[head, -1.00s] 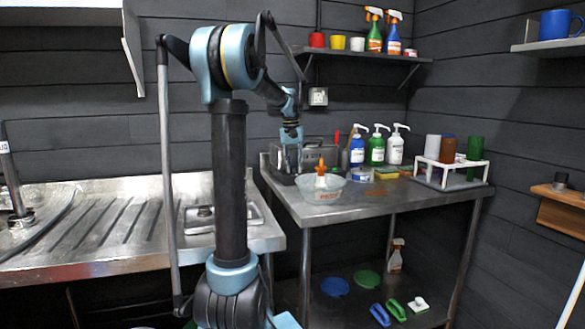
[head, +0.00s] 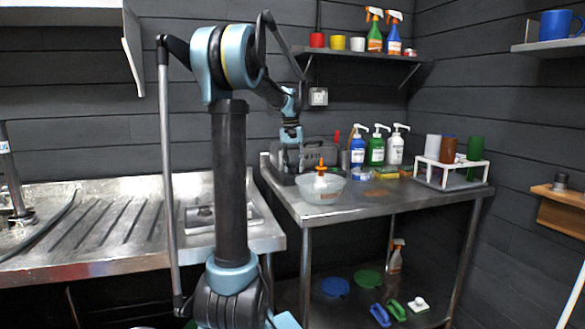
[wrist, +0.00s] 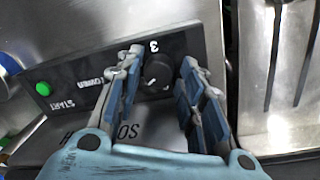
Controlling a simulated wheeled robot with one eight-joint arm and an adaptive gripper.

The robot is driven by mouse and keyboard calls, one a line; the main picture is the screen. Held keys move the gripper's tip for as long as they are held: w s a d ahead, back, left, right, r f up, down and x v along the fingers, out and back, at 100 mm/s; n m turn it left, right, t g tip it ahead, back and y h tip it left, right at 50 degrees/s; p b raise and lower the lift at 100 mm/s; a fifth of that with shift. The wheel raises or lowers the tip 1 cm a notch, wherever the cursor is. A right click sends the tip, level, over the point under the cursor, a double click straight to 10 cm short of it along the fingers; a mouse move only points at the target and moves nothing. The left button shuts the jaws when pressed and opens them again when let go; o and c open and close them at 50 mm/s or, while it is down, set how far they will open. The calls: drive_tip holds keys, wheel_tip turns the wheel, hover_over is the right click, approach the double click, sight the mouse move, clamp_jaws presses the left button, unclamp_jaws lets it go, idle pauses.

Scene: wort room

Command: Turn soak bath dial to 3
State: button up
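The soak bath (head: 320,158) is a grey metal box at the back of the steel table. Its black control panel (wrist: 80,80) shows in the wrist view, with a black round dial (wrist: 158,72) and the digit 3 beside it. A faint light mark shows on the dial's lower part; I cannot tell clearly where it points. My gripper (wrist: 160,78) is open, with one finger pair on each side of the dial and gaps visible between. In the head view my gripper (head: 291,158) is down at the bath's left front, and the dial is hidden.
A green START button (wrist: 43,88) and the word LOWER are on the panel. A clear basin (head: 320,190) stands in front of the bath. Pump bottles (head: 376,150) and a white rack (head: 450,172) stand to the right. The table's front right is clear.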

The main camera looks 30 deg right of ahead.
wheel_tip(320, 180, up, 12)
drive_tip(key=shift+w+a, duration=0.4)
drive_tip(key=shift+w, duration=0.05)
drive_tip(key=shift+o, duration=0.3)
drive_tip(key=shift+o, duration=1)
drive_tip(key=shift+r, duration=0.1)
wheel_tip(320, 180, up, 5)
drive_tip(key=s+n, duration=0.1)
drive_tip(key=n, duration=0.2)
drive_tip(key=shift+t+y, duration=0.3)
drive_tip(key=shift+y, duration=0.1)
drive_tip(key=f, duration=1.1)
drive_tip(key=d+f, duration=0.1)
drive_tip(key=f, duration=0.5)
drive_tip(key=shift+f, duration=0.1)
drive_tip(key=c, duration=1.1)
